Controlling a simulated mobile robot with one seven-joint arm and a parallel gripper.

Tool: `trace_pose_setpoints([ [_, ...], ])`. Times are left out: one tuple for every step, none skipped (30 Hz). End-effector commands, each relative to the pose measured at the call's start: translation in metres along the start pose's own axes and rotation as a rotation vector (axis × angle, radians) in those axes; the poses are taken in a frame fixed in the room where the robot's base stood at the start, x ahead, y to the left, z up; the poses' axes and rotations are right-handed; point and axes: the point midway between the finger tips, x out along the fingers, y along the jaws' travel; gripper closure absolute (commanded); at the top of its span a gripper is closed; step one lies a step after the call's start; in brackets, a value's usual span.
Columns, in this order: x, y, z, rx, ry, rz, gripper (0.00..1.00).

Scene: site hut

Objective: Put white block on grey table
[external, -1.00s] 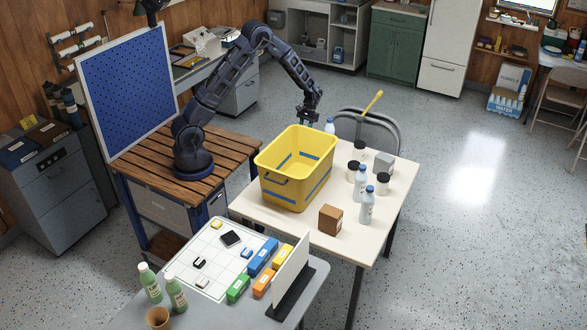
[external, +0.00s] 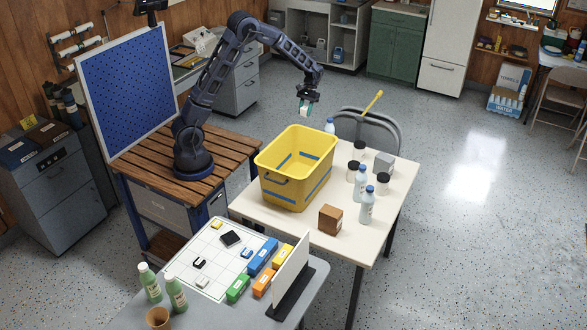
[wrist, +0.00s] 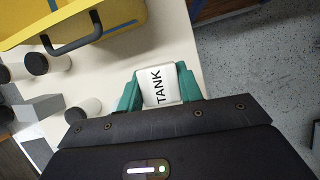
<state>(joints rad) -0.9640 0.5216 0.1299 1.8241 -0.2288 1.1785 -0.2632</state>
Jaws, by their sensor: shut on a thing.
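My gripper (external: 306,107) is shut on a white block (external: 304,112), held in the air behind the yellow bin and above the back edge of the cream table. The grey table (external: 215,314) is at the front left of the external view, well away from my gripper. It carries a white grid sheet (external: 213,258) with several small items on it.
A yellow bin (external: 283,190) stands on the cream table (external: 338,252), with bottles, black-capped jars, a grey block (external: 384,163) and a brown box (external: 331,219). On the grey table are green bottles (external: 176,294), coloured blocks (external: 262,257) and an upright white panel (external: 291,266).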

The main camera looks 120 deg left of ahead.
Motion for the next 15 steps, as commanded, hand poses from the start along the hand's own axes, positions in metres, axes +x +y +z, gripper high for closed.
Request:
trace_pose_setpoints([
  [-0.014, 0.001, 0.005, 0.002, 0.006, 0.002, 0.88],
  [-0.019, 0.001, 0.008, 0.002, 0.004, 0.002, 0.88],
  [-0.029, 0.0, 0.011, 0.001, 0.006, 0.002, 0.88],
  [-0.037, 0.0, 0.015, 0.002, 0.006, 0.002, 0.88],
  [-0.044, 0.0, 0.018, 0.002, 0.006, 0.002, 0.88],
  [-0.051, 0.001, 0.021, 0.002, 0.005, 0.002, 0.88],
  [-0.058, 0.001, 0.024, 0.002, 0.005, 0.002, 0.88],
  [-0.065, 0.001, 0.026, 0.003, 0.005, 0.002, 0.88],
  [-0.071, 0.001, 0.029, 0.002, 0.003, 0.001, 0.88],
  [-0.076, 0.001, 0.031, 0.002, 0.004, 0.001, 0.88],
  [-0.081, 0.0, 0.033, 0.001, 0.004, 0.002, 0.88],
  [-0.089, 0.0, 0.036, 0.001, 0.004, 0.002, 0.88],
  [-0.091, 0.003, 0.038, 0.002, 0.003, 0.001, 0.88],
  [-0.087, 0.01, 0.04, 0.006, 0.001, -0.002, 0.88],
  [-0.085, 0.018, 0.043, 0.01, 0.001, -0.003, 0.88],
])
